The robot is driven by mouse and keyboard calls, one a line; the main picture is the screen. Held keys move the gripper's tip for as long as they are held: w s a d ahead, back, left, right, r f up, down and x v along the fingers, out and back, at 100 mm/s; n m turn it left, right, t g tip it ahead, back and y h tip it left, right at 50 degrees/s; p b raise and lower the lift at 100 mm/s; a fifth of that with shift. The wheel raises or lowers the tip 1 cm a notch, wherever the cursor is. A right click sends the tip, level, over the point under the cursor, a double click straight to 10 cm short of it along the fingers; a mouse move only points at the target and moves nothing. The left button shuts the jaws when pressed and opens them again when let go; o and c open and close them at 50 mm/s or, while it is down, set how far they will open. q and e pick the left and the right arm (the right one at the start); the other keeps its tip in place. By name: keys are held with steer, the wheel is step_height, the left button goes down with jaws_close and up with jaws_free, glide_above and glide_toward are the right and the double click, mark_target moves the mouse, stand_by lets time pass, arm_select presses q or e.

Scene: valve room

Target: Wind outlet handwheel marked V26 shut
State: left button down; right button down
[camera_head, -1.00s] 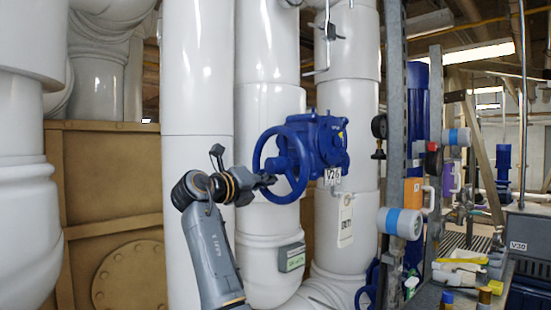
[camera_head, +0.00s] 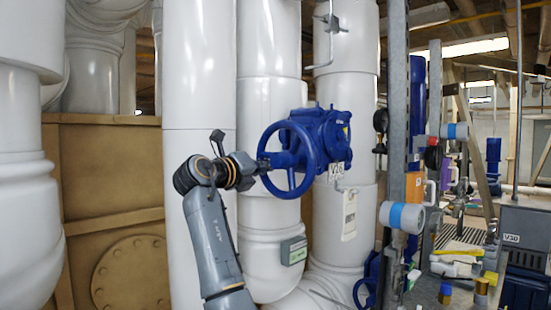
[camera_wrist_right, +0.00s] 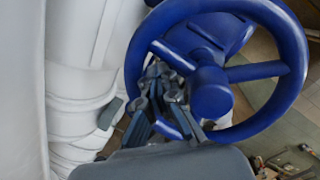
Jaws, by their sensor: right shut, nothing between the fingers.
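The blue handwheel (camera_head: 288,187) stands upright on the blue valve body (camera_head: 330,135), with a V26 tag (camera_head: 337,170) hanging below the body. My right gripper (camera_head: 263,166) reaches the wheel from the left. In the right wrist view, its fingers (camera_wrist_right: 165,90) are shut with nothing between them and lie within the outline of the wheel rim (camera_wrist_right: 295,70), beside the hub (camera_wrist_right: 210,92). I cannot tell whether they touch a spoke or the rim. My left gripper is not in view.
Thick white pipes (camera_head: 200,80) stand behind the wheel and to its left. A grey steel post (camera_head: 397,100) with a gauge (camera_head: 381,122) stands to the right of the valve. A paper tag (camera_head: 349,215) hangs under it. A cluttered bench is at the lower right.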

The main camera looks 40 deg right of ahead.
steer(key=shift+s+d+r, duration=0.2)
steer(key=shift+r, duration=0.05)
steer(key=shift+w+a+r+p, duration=0.1)
steer(key=shift+w+r+p, duration=0.05)
steer(key=shift+r+p, duration=0.7)
steer(key=shift+f, duration=0.15)
steer(key=shift+r+p, duration=0.7)
steer(key=shift+r, duration=0.2)
